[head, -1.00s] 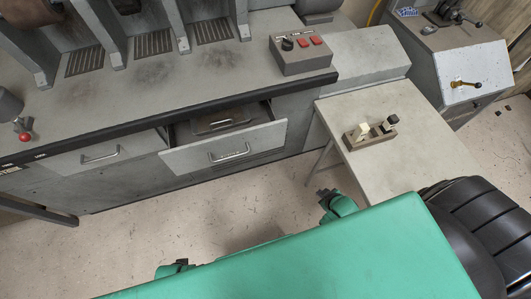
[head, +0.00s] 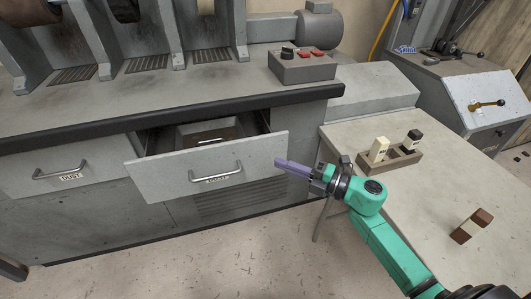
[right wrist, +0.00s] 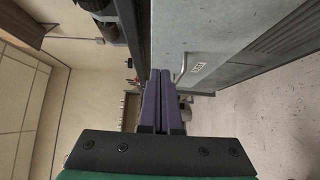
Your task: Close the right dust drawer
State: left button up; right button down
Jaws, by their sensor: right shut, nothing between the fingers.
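The right dust drawer (head: 215,175) is pulled open from the grey machine in the head view, with its handle (head: 216,172) and label on the front and its inside partly visible. It also shows in the right wrist view (right wrist: 180,38), with the handle near the fingertips in the picture. My right gripper (head: 280,163) is shut and empty, its purple fingers at the right end of the drawer front. I cannot tell whether they touch it. The same fingers show in the right wrist view (right wrist: 160,75). My left gripper is not in view.
The left dust drawer (head: 65,168) looks shut. A control box (head: 302,66) with red buttons stands on the machine top. Floor before the drawers is clear.

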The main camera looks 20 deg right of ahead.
jog(key=w+a, duration=0.1)
jog(key=w, duration=0.1)
jog(key=w+a, duration=0.1)
jog(key=w, duration=0.1)
jog(key=w+a, duration=0.1)
jog(key=w, duration=0.1)
jog(key=shift+w+a+b, duration=0.1)
jog(key=shift+w+b, duration=0.25)
jog(key=shift+b, duration=0.05)
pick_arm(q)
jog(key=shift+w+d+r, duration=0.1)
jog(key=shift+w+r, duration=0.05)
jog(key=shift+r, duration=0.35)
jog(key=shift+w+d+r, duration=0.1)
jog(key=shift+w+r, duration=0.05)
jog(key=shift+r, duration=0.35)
pick_arm(e)
jog(key=shift+w, duration=0.25)
